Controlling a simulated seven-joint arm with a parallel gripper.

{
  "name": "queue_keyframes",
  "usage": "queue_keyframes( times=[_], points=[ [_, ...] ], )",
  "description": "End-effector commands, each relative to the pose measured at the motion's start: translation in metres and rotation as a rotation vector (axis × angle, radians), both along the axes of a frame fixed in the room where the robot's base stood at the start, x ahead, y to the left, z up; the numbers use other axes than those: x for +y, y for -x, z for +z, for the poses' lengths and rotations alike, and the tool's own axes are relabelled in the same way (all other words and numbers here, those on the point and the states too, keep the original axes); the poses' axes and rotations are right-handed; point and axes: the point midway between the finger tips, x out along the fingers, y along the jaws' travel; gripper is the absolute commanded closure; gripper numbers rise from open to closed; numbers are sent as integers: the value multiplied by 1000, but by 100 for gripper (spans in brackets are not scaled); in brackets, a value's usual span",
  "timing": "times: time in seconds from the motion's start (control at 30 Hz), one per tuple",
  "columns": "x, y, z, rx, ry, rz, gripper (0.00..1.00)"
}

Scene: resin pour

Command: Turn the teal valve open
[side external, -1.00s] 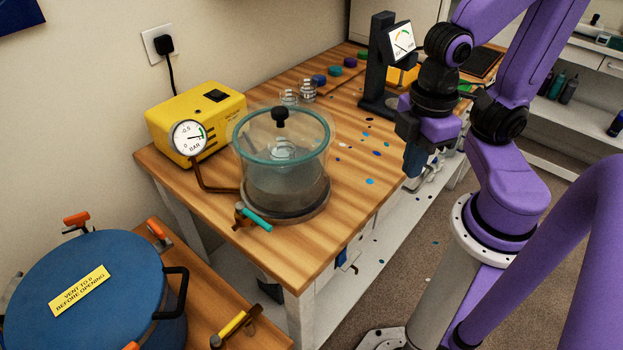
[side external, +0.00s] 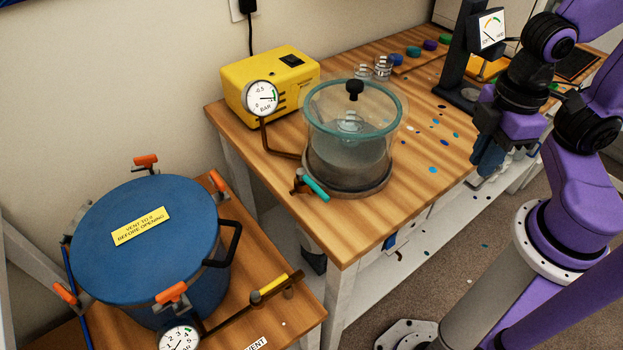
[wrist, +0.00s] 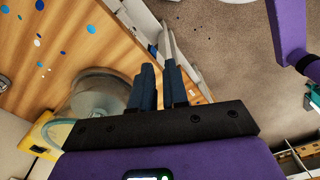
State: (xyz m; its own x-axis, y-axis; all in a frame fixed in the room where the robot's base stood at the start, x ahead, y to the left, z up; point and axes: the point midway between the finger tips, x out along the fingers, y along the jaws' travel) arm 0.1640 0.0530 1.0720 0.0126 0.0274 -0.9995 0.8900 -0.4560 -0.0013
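The teal valve (side external: 315,188) is a small teal lever on a brownish fitting at the front left of the clear vacuum chamber (side external: 350,160). The lever slants down to the right. My gripper (side external: 484,168) hangs well to the right of the chamber, beyond the bench's right edge, apart from the valve. Its two dark blue fingers (wrist: 158,80) point away from the wrist with a narrow gap at most; nothing is seen held. In the wrist view the chamber (wrist: 98,92) is left of the fingers, and I cannot make out the valve.
A yellow pump (side external: 268,82) with a gauge stands behind the chamber, joined by a brown pipe. A blue pressure pot (side external: 150,230) with orange clamps stands at lower left, near a yellow-handled lever (side external: 270,287). A black gauge stand (side external: 468,60) rises behind my gripper.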

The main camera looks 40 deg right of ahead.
Motion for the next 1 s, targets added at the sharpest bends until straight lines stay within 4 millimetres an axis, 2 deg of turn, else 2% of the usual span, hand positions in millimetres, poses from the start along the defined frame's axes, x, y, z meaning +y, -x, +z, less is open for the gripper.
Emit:
queue_keyframes(
  times=[0.03,0.07,0.27,0.6,1.0],
  points=[
    [1,-1,1,1,1,-5,67],
    [3,-3,1,0,2,-11,61],
    [29,-31,13,0,21,-118,61],
    [102,-96,43,-9,79,-427,61],
    [186,-151,72,-43,147,-800,61]
  ],
)
